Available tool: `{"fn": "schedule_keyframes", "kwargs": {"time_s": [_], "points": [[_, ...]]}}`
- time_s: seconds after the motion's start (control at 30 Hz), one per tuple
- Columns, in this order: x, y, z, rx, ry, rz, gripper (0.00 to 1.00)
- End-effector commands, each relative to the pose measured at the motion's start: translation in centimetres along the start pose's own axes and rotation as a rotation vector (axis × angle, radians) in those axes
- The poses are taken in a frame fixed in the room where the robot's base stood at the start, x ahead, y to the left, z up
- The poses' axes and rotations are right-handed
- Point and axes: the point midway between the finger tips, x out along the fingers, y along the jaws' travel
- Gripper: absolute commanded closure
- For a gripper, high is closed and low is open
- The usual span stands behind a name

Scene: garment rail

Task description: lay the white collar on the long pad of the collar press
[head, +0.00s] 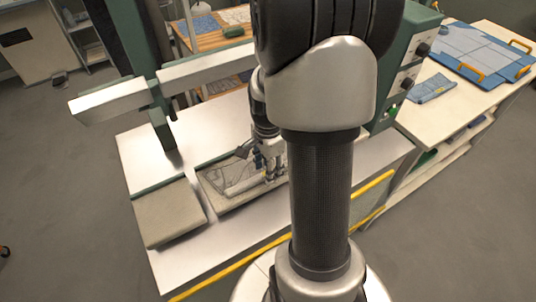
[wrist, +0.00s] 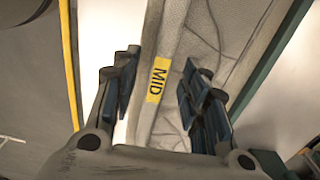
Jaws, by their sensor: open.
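The white collar (head: 243,187) lies as a pale band on the long grey pad (head: 212,178) of the press, along its near side. In the wrist view the collar (wrist: 169,45) runs beside the creased pad surface (wrist: 205,45) and bears a yellow tag (wrist: 157,80) marked MID. My gripper (head: 263,170) is low over the pad. In the wrist view my gripper (wrist: 160,88) is open, with its fingers on either side of the tagged part. I cannot tell whether the fingers touch the collar. My arm hides the right end of the pad in the head view.
A shorter grey pad (head: 168,213) stands at the left of the white press table (head: 185,262). A pale press arm (head: 110,104) and green post rise behind it. A yellow bar (head: 235,263) runs along the front. A side table (head: 490,52) at right holds a blue board (head: 468,52).

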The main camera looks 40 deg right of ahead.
Motion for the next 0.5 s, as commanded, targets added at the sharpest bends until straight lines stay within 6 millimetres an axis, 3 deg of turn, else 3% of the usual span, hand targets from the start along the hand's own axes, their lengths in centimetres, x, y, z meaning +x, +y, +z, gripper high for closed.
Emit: {"fn": "schedule_keyframes", "kwargs": {"time_s": [0.3, 0.5], "points": [[-6.7, -0.1, 0.0, 0.0, 0.003, -0.008, 0.59], [-9.8, -0.1, 0.0, 0.0, 0.002, -0.005, 0.59]]}}
